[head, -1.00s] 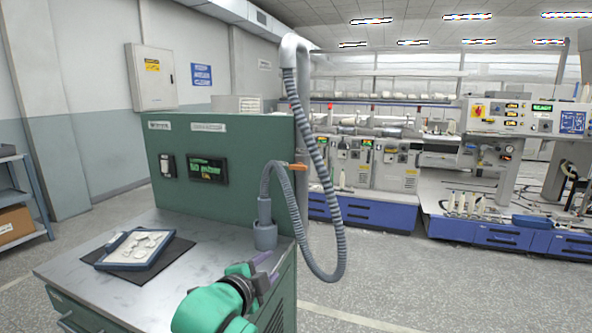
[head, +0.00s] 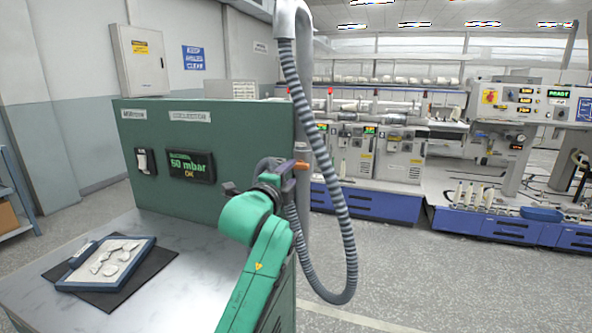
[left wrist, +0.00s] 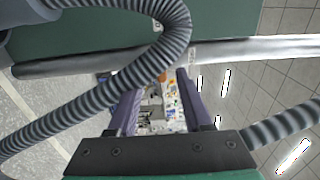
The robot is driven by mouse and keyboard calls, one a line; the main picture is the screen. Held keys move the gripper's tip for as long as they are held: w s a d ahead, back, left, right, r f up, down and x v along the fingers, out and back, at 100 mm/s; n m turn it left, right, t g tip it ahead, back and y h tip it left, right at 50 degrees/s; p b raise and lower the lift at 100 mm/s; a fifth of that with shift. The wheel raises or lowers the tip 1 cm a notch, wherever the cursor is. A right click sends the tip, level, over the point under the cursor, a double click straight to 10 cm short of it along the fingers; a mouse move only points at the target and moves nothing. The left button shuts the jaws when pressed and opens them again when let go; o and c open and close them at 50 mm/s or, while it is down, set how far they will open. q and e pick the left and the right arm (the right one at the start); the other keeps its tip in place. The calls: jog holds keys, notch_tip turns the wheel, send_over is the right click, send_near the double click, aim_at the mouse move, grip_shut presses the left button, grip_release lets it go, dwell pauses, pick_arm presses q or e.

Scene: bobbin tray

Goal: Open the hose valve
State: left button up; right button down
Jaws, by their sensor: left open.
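The hose valve shows in the head view as a small orange lever (head: 301,165) on the grey upright pipe (head: 303,190) at the right end of the green cabinet. A ribbed grey hose (head: 335,190) hangs in a loop beside it. My left gripper (head: 284,167) is at the valve's height, just left of the lever and partly in front of the hose; I cannot tell whether it touches. In the left wrist view its two purple fingers (left wrist: 158,98) are apart with nothing clearly between them. The hose (left wrist: 110,88) crosses that view. My right gripper is not in view.
The green cabinet (head: 230,140) carries a display (head: 190,166) reading 50 mbar OK and a switch (head: 146,161). A blue-rimmed tray (head: 146,248) with pale pieces lies on a dark mat on the bench top (head: 190,280).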

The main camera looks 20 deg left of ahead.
aim_at(297, 167)
pick_arm(q)
jog(key=w, duration=0.4)
jog(key=shift+w+d+r, duration=0.1)
jog(key=shift+w+d, duration=0.05)
jog(key=shift+w, duration=0.2)
grip_shut()
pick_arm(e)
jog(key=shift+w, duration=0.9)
